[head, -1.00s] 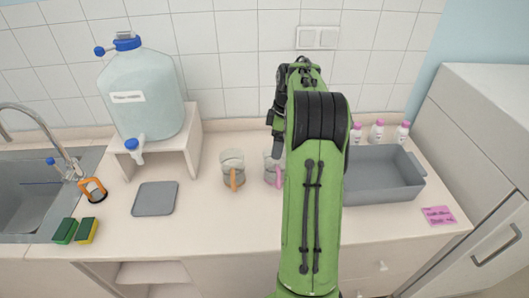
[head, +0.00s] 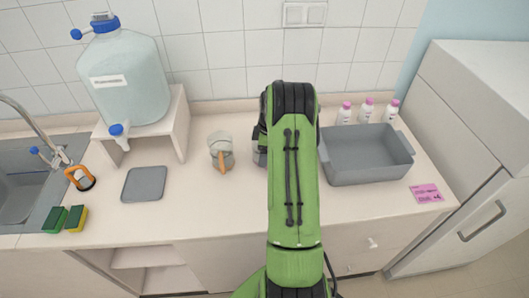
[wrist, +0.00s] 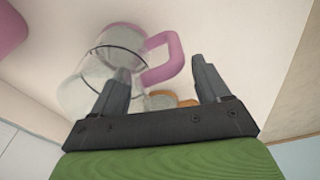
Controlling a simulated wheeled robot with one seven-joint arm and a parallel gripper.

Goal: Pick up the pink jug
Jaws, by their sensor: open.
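The pink jug shows in the wrist view as a clear body (wrist: 92,78) with a dark line around it, a pink rim and a pink handle (wrist: 166,58). My gripper (wrist: 160,66) is open, its two fingers on either side of the view. The handle is ahead of and between the fingertips; I cannot tell whether they touch it. The left finger overlaps the jug's body in the picture.
A similar jug with an orange handle (head: 221,154) stands left of my arm. A grey bin (head: 368,170) is to the right, with several pink-capped bottles (head: 367,110) behind. A large water container (head: 122,78) stands on a white stand (head: 178,115). A grey mat (head: 144,184) lies left.

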